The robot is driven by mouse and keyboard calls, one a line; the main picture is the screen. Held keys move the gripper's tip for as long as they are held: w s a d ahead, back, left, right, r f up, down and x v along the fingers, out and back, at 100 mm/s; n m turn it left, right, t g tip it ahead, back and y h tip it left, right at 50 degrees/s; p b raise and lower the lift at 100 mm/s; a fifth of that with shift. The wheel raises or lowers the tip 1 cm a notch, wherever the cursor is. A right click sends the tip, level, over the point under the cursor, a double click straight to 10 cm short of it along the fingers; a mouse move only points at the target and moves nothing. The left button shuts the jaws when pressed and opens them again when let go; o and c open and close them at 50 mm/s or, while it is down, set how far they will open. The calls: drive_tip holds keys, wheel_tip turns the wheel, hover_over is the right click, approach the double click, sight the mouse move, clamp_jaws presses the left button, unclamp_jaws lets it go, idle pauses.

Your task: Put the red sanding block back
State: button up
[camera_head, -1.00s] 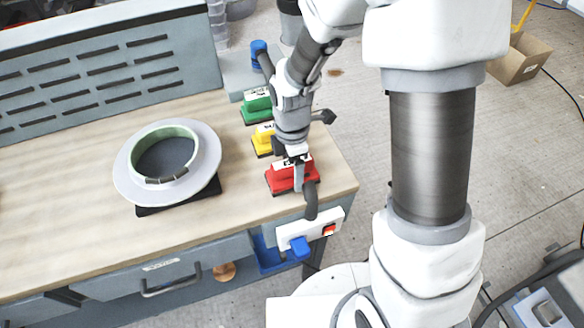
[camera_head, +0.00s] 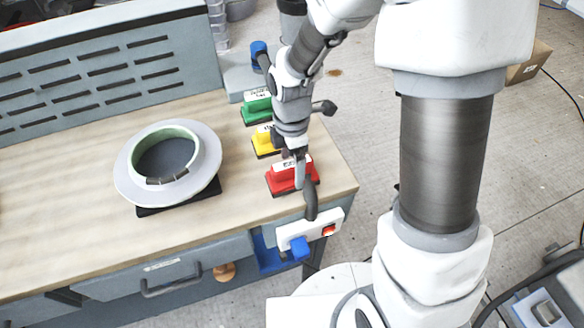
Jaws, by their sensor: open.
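The red sanding block (camera_head: 283,180) sits on the bench top near its right front corner, in line with the yellow block (camera_head: 262,141) and the green block (camera_head: 257,106) behind it. A white label shows on its top. My gripper (camera_head: 299,182) points down over the red block's right part and hides some of it. The jaws are open. Whether the fingers touch the block cannot be told from this view.
A round pale mould (camera_head: 207,165) with a green inner ring stands on a dark pad left of the blocks. A white power strip (camera_head: 297,229) with a blue plug is at the bench's front edge. The bench top (camera_head: 70,215) is clear at the front left.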

sight(292, 162)
wheel_tip(292, 162, up, 10)
drive_tip(key=shift+w+f+p, duration=0.1)
drive_tip(key=shift+f+p, duration=0.15)
drive_tip(key=shift+p, duration=0.25)
drive_tip(key=shift+d+r+m, duration=0.25)
drive_tip(key=shift+r+m, duration=0.05)
drive_tip(key=shift+r, duration=0.15)
drive_tip(key=s+d+r+m+t, duration=0.3)
drive_tip(key=s+d+r+m, duration=0.2)
drive_tip(key=m, duration=0.5)
drive_tip(key=s+d+r+m+t, duration=0.2)
drive_tip(key=s+d+r+m, duration=0.3)
drive_tip(key=m, duration=0.5)
wheel_tip(292, 162, up, 4)
drive_tip(key=s, duration=0.2)
drive_tip(key=shift+s+f+m+t, duration=0.2)
drive_tip(key=shift+s+m+t, duration=0.1)
drive_tip(key=shift+s+t, duration=0.1)
